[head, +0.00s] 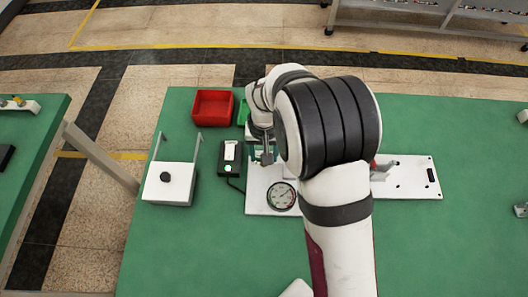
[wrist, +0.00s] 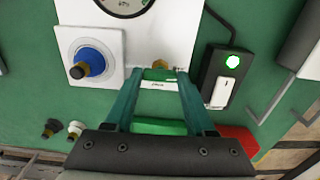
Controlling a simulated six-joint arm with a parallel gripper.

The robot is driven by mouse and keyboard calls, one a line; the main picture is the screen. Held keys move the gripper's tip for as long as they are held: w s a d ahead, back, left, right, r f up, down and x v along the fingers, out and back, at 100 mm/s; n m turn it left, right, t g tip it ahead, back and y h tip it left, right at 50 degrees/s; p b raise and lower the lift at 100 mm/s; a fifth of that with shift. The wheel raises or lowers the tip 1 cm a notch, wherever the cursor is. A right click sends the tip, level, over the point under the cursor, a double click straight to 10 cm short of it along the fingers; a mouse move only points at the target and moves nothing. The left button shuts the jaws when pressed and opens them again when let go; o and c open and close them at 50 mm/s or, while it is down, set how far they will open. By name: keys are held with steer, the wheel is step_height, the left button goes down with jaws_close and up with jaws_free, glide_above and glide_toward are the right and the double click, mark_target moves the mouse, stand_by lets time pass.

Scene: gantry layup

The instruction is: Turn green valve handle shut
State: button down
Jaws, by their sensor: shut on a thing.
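The green valve handle (wrist: 158,74) sits on a brass fitting at the edge of the white panel (wrist: 172,25) in the wrist view. My gripper (wrist: 160,75) has its two teal fingers on either side of the handle and is shut on it. In the head view my gripper (head: 265,158) is over the upper part of the white panel (head: 257,195), left of my arm. The handle is not clearly visible there, and its exact angle is hard to tell.
A pressure gauge (head: 282,196) is on the panel. A blue knob (wrist: 92,62) is beside the handle in the wrist view. A black switch box (head: 230,158) with a lit green lamp, a red bin (head: 212,106) and a white box (head: 170,184) stand left of the panel.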

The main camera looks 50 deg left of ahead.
steer(key=shift+c, duration=1.2)
jaws_free()
steer(key=shift+r, duration=0.1)
step_height(320, 180, up, 16)
steer(key=shift+d, duration=0.1)
